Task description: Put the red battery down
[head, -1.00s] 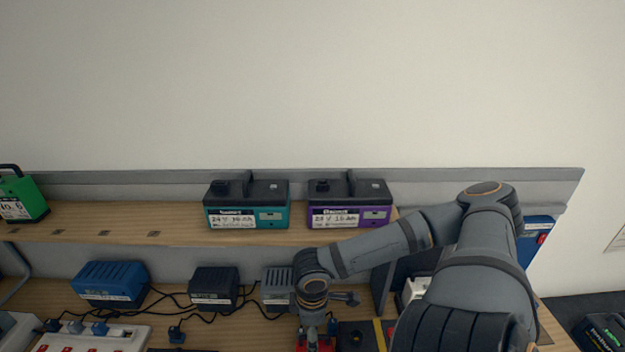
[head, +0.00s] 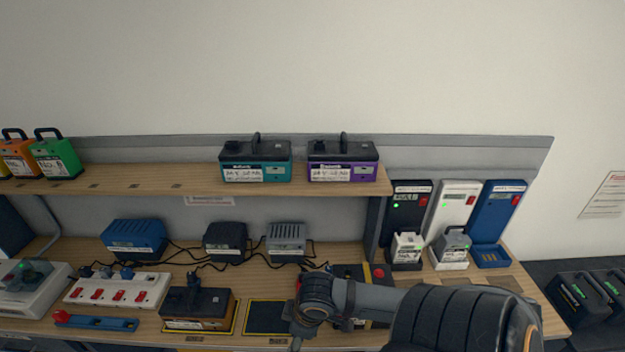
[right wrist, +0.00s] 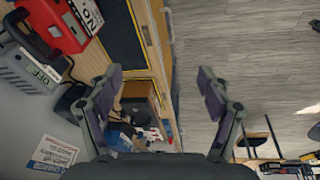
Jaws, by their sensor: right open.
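The red battery (right wrist: 58,22), with a black handle and a white label, shows at the upper left of the right wrist view. It is beside a grey box marked OFF. In the head view my right arm covers most of that area, so I cannot tell exactly what the battery rests on. My right gripper (right wrist: 160,82) is open, with its two fingers wide apart and nothing between them. It is apart from the red battery, near the bench's front edge. My left gripper is not in view.
A dark yellow-edged mat (head: 265,317) lies bare on the bench. A brown-black battery (head: 200,303) stands left of it. Chargers and cables line the back, below a shelf (head: 130,184) with teal (head: 256,163) and purple (head: 343,162) batteries. Upright chargers (head: 452,212) stand at the right.

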